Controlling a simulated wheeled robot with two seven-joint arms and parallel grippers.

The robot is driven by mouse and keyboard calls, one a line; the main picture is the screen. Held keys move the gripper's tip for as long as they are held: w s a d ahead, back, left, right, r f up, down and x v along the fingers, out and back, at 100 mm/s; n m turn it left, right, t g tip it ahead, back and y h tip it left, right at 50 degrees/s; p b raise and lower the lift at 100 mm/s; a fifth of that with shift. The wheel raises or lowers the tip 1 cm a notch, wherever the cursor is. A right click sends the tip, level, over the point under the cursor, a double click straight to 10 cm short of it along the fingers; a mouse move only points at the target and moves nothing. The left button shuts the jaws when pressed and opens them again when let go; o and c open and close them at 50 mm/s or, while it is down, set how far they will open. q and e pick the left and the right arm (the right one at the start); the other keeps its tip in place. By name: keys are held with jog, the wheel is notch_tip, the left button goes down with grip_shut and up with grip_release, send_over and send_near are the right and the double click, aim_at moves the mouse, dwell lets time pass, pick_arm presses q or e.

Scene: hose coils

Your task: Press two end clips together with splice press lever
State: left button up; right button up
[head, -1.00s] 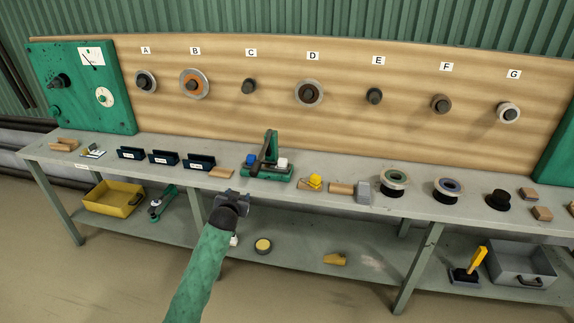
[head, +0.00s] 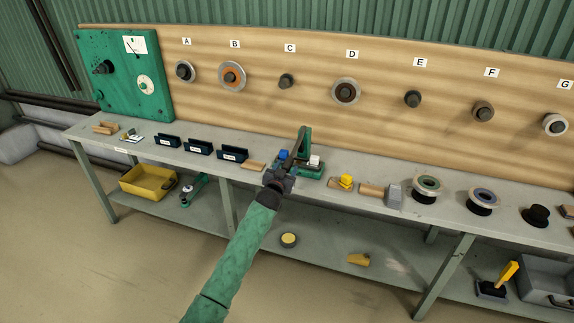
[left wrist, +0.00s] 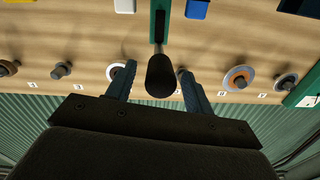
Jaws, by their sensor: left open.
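The green splice press (head: 312,173) stands on the bench top. A blue end clip (head: 284,154) is at its left and a white end clip (head: 314,161) at its right. Its lever (head: 299,143) slants down toward me. My left gripper (head: 279,178) is in front of the press and hides part of it. In the left wrist view, the lever's black knob (left wrist: 161,76) shows between the open fingers of my left gripper (left wrist: 157,85); I cannot tell whether they touch it. The white clip (left wrist: 125,5) and blue clip (left wrist: 197,9) show at that view's top edge. My right gripper is not in view.
Dark label holders (head: 200,147) and a wooden block (head: 253,166) lie left of the press. A yellow part (head: 346,181) and a grey block (head: 393,196) are to its right. Reels hang on the back board (head: 320,105). A yellow bin (head: 147,182) sits on the lower shelf.

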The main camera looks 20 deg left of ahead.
pick_arm(q)
jog(key=shift+w, duration=0.7)
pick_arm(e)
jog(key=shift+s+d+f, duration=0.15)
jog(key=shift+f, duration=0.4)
pick_arm(q)
jog(key=shift+c, duration=0.4)
grip_shut()
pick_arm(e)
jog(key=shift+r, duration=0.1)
pick_arm(q)
jog(key=shift+r, duration=0.1)
